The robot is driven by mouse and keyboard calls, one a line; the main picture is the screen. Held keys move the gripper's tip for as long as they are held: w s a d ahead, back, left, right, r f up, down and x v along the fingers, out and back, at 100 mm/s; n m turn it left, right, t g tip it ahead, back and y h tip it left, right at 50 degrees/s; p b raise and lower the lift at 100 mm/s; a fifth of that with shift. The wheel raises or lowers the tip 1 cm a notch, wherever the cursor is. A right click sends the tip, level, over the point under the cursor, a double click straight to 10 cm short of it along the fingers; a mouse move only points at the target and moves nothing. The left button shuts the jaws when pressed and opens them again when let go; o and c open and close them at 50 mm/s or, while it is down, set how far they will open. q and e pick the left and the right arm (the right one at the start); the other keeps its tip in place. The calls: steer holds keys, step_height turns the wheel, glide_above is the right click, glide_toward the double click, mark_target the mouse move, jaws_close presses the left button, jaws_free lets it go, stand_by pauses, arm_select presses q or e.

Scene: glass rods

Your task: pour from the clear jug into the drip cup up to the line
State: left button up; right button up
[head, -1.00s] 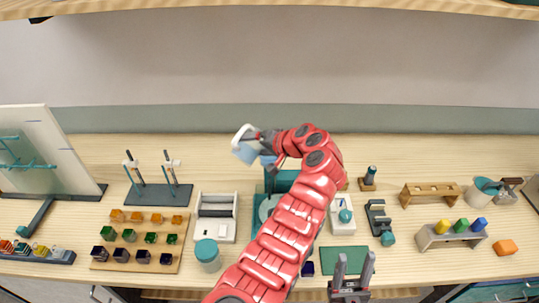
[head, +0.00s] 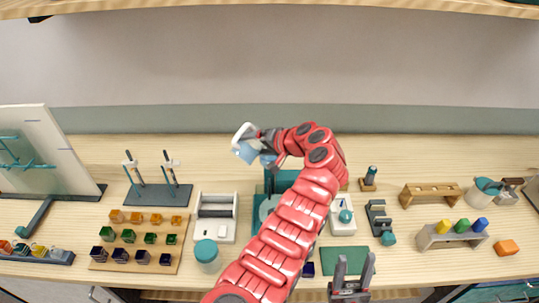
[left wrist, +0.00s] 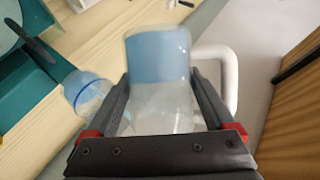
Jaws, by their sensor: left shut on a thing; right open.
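The clear jug (head: 246,151), with pale blue liquid and a white handle, is in my left gripper (head: 268,141) above the back of the bench. In the left wrist view the jug (left wrist: 160,100) sits between both fingers, tilted, its blue part at the far end. The drip cup, a small clear cup with blue in it (left wrist: 88,92), is beside the left finger. In the head view a small blue patch (head: 268,160) below the gripper is probably this cup, partly hidden. I cannot make out its line or any stream. My right gripper (head: 352,270) is open and empty at the front edge.
A teal apparatus (head: 283,181) stands under my left arm, partly hidden. To its left are a white device (head: 215,222), a teal-lidded jar (head: 207,254) and a rack of coloured cubes (head: 185,256). A green mat (head: 345,262) lies near my right gripper.

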arm_select(q)
steer(key=shift+r, duration=0.1)
stand_by(0.6)
steer(key=shift+b, duration=0.35)
steer(key=shift+r, duration=0.1)
stand_by(0.5)
steer(key=shift+w+d+r+m+b, duration=0.15)
steer(key=shift+m+b, duration=0.15)
steer(key=shift+b, duration=0.2)
stand_by(0.7)
steer(key=shift+g+y+b, duration=0.3)
steer(key=shift+b, duration=0.15)
steer(key=shift+r+b, duration=0.15)
steer(key=shift+b, duration=0.15)
